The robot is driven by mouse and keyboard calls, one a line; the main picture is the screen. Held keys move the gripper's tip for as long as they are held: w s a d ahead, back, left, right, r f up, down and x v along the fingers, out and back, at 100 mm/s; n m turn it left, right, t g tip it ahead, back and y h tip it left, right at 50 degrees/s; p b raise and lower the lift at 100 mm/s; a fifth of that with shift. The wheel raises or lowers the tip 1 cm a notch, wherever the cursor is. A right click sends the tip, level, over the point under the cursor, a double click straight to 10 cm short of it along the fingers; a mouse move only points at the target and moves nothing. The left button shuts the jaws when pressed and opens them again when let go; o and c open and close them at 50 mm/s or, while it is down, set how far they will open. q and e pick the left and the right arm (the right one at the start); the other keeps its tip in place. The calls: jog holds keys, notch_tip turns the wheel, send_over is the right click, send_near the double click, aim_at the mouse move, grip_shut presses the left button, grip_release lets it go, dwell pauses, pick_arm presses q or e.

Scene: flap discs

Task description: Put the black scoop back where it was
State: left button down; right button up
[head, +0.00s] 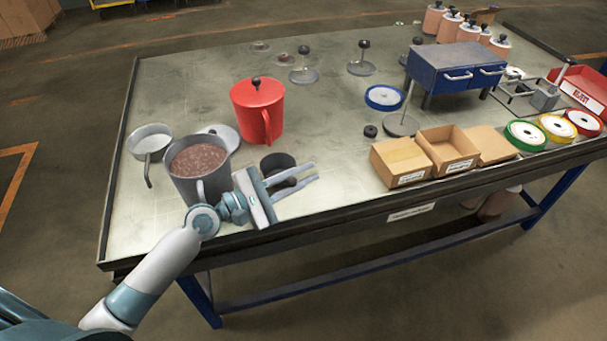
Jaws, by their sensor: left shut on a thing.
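My left gripper (313,173) reaches in over the front edge of the table. Its fingers point right and are shut on a dark thing, which I take to be the black scoop (277,161). The scoop's round dark cup shows just behind the fingers; the rest is mostly hidden by them. I cannot tell whether the scoop touches the tabletop. A grey jug (183,187) full of reddish-brown granules stands just left of the gripper. My right gripper is not in view.
A red lidded jug (258,112) stands behind the gripper. A small grey pan (150,143) and a pale lid (220,136) are at the left. Cardboard boxes (400,162) line the front right, near a blue drawer unit (450,68). The table (335,165) is bare right of the gripper.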

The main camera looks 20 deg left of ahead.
pick_arm(q)
jog(key=shift+f, duration=0.15)
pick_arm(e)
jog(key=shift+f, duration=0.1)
pick_arm(q)
jog(key=c, duration=1.8)
grip_release()
jog(key=shift+o, duration=0.2)
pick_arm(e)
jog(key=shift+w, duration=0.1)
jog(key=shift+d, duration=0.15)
pick_arm(q)
jog(key=b+v, duration=0.1)
jog(key=v, duration=0.2)
jog(key=b+v, duration=0.4)
jog(key=v, duration=0.5)
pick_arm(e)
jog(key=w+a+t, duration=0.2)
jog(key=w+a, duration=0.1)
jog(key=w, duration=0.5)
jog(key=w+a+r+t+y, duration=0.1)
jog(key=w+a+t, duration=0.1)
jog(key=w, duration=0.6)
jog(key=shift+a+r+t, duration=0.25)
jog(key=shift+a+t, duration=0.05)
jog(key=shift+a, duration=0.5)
